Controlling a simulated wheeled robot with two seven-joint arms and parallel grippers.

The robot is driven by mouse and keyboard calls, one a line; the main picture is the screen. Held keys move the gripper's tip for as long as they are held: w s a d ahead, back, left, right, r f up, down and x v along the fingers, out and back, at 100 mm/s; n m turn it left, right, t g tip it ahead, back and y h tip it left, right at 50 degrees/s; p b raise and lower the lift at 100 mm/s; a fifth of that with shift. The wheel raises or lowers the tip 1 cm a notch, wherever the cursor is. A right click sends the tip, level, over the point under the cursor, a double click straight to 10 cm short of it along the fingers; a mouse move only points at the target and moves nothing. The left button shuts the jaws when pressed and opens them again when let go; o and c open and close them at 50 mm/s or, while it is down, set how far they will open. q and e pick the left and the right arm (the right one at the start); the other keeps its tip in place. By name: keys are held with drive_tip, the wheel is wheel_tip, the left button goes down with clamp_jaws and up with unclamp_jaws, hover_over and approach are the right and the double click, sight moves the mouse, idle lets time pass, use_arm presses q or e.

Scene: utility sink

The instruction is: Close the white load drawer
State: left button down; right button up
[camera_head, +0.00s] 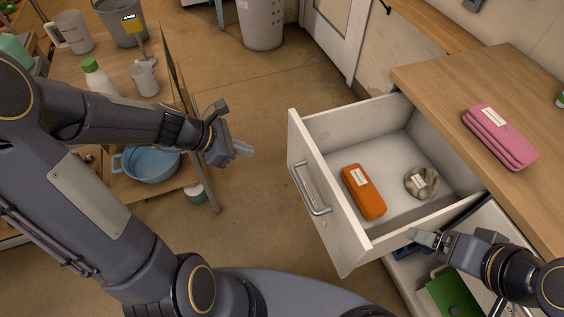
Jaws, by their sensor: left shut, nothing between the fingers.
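The white load drawer (331,218) is pulled open from under the wooden counter, its front panel facing left with a metal bar handle (311,190). Inside lie an orange packet (363,192) and a crumpled grey-green item (421,182), each with a white label. My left gripper (243,149) is shut and empty, in the air left of the drawer front and apart from it. My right gripper (414,236) is beside the drawer's near side wall; whether it touches the wall and how its fingers stand cannot be told.
The wooden counter (508,85) holds a stack of pink cloths (500,137). Below the drawer's near side is an open space with a green item (454,293). A wooden shelf unit with a blue pot (151,166) stands at left. The floor between is clear.

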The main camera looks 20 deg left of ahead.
use_arm(q)
drive_tip(key=f+n, duration=0.1)
drive_tip(key=b, duration=0.4)
approach(295, 157)
drive_tip(key=shift+x, duration=2.85)
